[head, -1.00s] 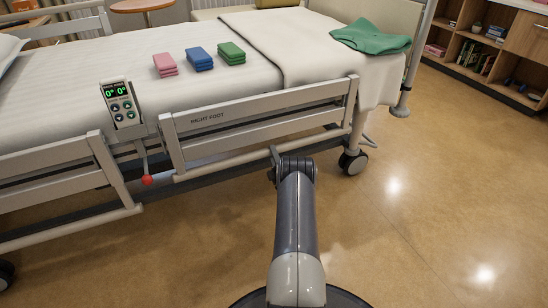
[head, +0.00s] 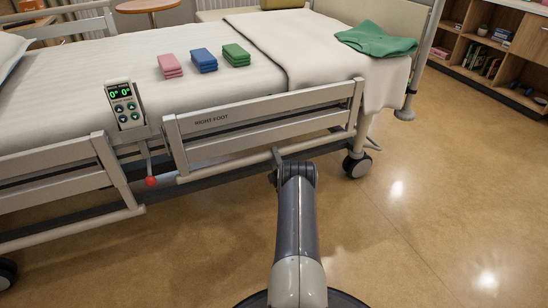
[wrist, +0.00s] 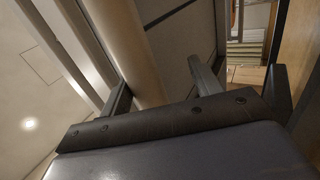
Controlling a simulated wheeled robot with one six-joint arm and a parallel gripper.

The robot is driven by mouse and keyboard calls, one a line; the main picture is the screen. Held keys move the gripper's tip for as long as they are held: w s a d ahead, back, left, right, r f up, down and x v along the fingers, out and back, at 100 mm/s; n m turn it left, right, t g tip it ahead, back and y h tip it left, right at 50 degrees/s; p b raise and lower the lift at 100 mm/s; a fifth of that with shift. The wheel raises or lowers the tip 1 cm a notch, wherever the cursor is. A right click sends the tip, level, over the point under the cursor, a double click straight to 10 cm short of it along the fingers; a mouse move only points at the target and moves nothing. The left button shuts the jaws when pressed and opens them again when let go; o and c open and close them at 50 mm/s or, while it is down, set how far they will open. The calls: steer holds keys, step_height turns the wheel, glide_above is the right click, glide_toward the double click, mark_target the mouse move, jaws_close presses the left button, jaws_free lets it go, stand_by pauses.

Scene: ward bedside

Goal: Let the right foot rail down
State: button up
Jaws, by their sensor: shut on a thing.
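The right foot rail (head: 262,106), a pale barred panel marked "RIGHT FOOT", stands raised along the near side of the bed. My gripper (head: 277,156) is at its lower bar, right of the middle, and mostly hidden behind my wrist in the head view. In the wrist view, my gripper (wrist: 158,76) has its two dark fingers on either side of a pale bar (wrist: 133,45), shut on it. A lever with a red knob (head: 151,182) hangs below the rail's left end, apart from my gripper.
A control panel (head: 124,105) reading 0° 0° stands between this rail and the head-side rail (head: 60,167). Floor at right is clear.

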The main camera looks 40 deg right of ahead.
steer(key=shift+a+f, duration=0.15)
steer(key=shift+f, duration=0.1)
steer(key=p+v, duration=0.3)
steer(key=v, duration=0.7)
steer(key=shift+s, duration=0.3)
steer(key=b+x, duration=0.1)
steer(key=x, duration=0.5)
